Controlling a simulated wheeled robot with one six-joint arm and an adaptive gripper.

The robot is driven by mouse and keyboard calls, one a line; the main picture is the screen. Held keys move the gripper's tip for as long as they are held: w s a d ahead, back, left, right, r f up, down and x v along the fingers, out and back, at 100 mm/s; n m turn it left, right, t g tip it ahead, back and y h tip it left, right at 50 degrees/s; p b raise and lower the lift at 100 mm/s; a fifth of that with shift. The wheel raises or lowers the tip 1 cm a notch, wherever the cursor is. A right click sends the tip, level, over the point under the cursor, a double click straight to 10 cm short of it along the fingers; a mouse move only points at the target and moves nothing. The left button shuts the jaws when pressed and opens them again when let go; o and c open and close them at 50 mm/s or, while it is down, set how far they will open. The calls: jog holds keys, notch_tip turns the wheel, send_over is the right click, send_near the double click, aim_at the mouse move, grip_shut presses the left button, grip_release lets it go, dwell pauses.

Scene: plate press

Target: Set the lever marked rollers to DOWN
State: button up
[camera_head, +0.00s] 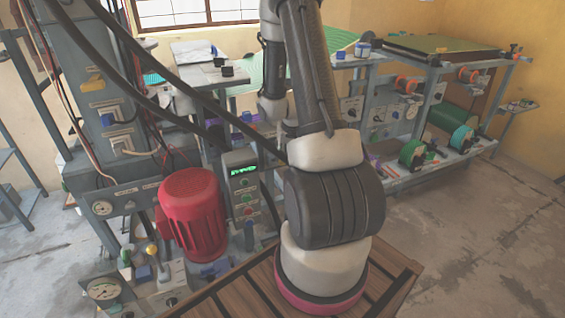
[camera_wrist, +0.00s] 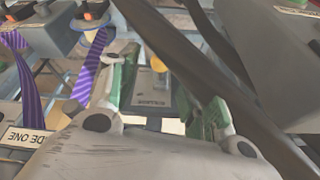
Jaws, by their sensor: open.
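In the wrist view my gripper (camera_wrist: 165,88) is open, with a green-padded finger on each side and nothing held between them. In the head view my gripper is not clearly visible; my arm hides part of the bench.
A dark beam or hose (camera_wrist: 190,70) crosses the wrist view diagonally, close to the right finger. Purple striped straps (camera_wrist: 90,65) hang at left. In the head view a red motor (camera_head: 192,212) and a panel with a green display (camera_head: 243,171) stand left of my arm.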

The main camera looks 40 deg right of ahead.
aim_at(283, 159)
jog(key=x, duration=0.3)
jog(key=w+x, duration=0.1)
jog(key=x, duration=0.3)
jog(key=shift+d+f, duration=0.1)
jog(key=shift+c, duration=0.2)
grip_shut()
